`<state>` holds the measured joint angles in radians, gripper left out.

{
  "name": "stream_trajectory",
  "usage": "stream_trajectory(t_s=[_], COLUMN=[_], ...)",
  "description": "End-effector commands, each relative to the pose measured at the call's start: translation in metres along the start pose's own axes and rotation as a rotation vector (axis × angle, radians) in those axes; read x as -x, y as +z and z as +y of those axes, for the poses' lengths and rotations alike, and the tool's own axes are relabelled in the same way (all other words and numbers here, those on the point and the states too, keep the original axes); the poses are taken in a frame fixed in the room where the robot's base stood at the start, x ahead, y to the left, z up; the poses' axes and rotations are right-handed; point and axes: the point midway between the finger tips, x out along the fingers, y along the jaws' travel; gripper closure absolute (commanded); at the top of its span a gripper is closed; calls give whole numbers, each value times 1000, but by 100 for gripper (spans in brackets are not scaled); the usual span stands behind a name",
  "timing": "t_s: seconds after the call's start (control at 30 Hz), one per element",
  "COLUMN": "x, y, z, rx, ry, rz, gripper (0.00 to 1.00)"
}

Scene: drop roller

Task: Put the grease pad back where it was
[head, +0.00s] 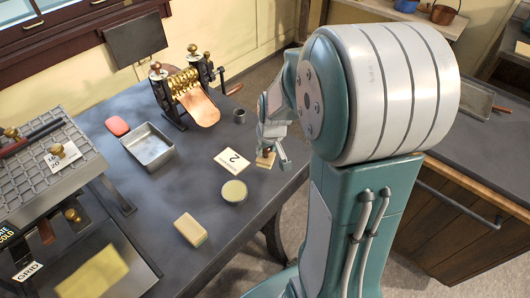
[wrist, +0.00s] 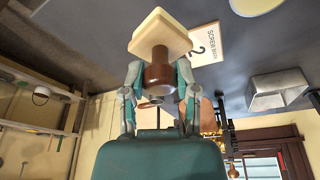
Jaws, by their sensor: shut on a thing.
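The grease pad is a square cream pad with a round brown handle. In the wrist view the pad (wrist: 160,32) hangs beyond my fingertips, and my gripper (wrist: 158,88) is shut on its handle (wrist: 158,70). In the head view my gripper (head: 270,146) holds the pad (head: 265,162) near the table's right edge, to the right of a card marked 2 (head: 232,160). The card also shows in the wrist view (wrist: 206,46). I cannot tell how high the pad is above the table. A round pale-topped tin (head: 234,191) stands just left and in front of it.
A yellow block (head: 191,230) lies in front. A metal tray (head: 149,147), a red oval piece (head: 117,126), a small dark cup (head: 239,116) and a brass roller machine with a copper sheet (head: 198,107) stand farther back. A gridded tray stand (head: 50,165) is at left. Table between them is clear.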

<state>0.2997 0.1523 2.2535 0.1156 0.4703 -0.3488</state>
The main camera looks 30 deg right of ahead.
Motion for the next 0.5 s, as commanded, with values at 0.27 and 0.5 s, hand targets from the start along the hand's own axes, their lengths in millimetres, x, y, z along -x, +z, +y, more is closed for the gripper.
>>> stream_trajectory(t_s=[0.27, 0.5], x=[-29, -58], y=[-10, -6], z=[10, 12], rx=[0, 0], ry=[0, -1], rz=[-1, -5], gripper=[100, 100])
